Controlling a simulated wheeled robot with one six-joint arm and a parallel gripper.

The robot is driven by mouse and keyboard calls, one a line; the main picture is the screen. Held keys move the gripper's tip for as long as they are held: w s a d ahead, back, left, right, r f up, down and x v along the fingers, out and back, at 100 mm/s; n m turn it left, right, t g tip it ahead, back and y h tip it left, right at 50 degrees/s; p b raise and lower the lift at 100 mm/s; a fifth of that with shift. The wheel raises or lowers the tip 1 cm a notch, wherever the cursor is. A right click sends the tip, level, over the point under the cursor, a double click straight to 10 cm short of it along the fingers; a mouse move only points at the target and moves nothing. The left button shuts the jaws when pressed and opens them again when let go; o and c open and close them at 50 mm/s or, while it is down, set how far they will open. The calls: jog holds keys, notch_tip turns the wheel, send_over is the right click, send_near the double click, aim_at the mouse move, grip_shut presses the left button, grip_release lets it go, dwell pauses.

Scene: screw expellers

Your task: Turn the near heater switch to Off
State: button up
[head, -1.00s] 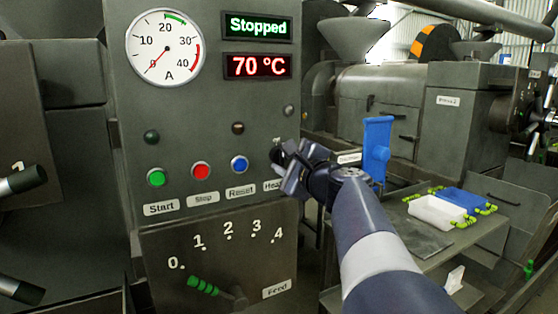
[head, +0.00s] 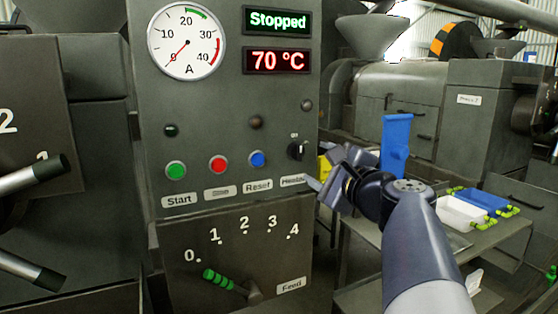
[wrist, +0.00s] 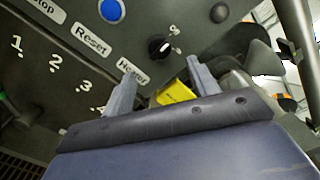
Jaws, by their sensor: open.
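The near heater switch (head: 297,150) is a small black knob at the right of the grey panel, above the Heater label (head: 293,181). A small white label sits above the knob, too small to read surely. The knob also shows in the wrist view (wrist: 158,47), just beyond the fingertips and roughly between them. I cannot tell surely which way it points. My gripper (head: 326,176) is just below and right of the switch in the head view. In the wrist view my gripper (wrist: 160,68) is open and empty, with its fingers apart from the knob.
The panel holds green (head: 176,170), red (head: 218,164) and blue (head: 258,159) buttons. The displays read Stopped (head: 278,22) and 70 °C (head: 277,61). A green-handled feed lever (head: 219,281) sits below. A yellow thing (wrist: 174,92) shows beyond my fingers. A side table (head: 480,240) holds trays.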

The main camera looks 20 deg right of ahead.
aim_at(301, 154)
jog(key=s, duration=0.3)
dwell(0.4)
jog(key=w+p, duration=0.1)
jog(key=w, duration=1)
jog(key=shift+a, duration=0.15)
jog(key=shift+s, duration=0.15)
